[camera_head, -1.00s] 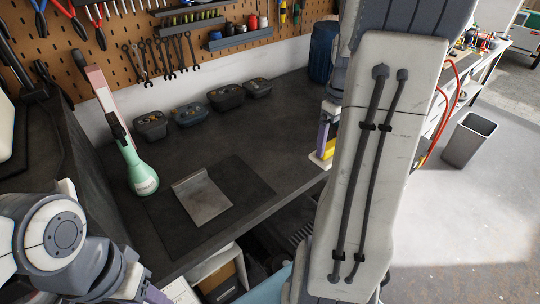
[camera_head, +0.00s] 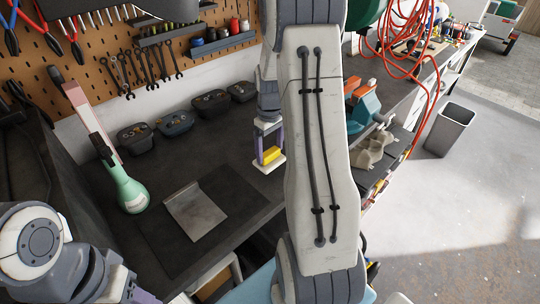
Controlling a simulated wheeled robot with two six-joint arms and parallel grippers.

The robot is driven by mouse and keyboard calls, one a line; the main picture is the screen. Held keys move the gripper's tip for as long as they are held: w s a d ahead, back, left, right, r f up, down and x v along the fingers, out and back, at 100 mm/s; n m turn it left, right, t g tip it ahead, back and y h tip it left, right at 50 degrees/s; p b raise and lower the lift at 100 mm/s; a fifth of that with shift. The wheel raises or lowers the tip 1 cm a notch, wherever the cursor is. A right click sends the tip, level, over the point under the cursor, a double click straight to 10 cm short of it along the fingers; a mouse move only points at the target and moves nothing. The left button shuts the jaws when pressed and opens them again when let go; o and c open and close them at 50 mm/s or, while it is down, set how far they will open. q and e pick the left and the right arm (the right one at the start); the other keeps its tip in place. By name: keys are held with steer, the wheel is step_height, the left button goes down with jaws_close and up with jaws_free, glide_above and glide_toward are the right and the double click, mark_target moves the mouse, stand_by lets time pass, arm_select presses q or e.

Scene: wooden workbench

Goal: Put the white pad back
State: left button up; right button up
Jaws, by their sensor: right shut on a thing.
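The white pad (camera_head: 268,168) has a yellow block (camera_head: 271,155) on top. It shows in the head view near the right part of the dark workbench. My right gripper (camera_head: 269,147) points down and is shut on the pad by its yellow part. I cannot tell whether the pad touches the bench top or hangs just above it. My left gripper (camera_head: 143,297) is at the bottom edge of the view, mostly cut off, so its opening cannot be seen.
A grey metal plate (camera_head: 195,210) lies on a dark mat (camera_head: 236,190). A green bottle-shaped tool (camera_head: 131,193) stands left of it. Several dark bins (camera_head: 175,123) line the wall below a pegboard (camera_head: 165,50). Bench surface between bins and mat is clear. My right arm hides some bench.

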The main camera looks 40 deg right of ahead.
mark_target(270, 152)
step_height(270, 152, down, 4)
steer(key=shift+r+p, duration=0.25)
steer(key=shift+p, duration=0.25)
steer(key=shift+f, duration=0.15)
steer(key=shift+f, duration=0.2)
steer(key=o, duration=0.9)
steer(key=shift+r, duration=0.25)
step_height(270, 152, up, 12)
steer(key=shift+b, duration=0.85)
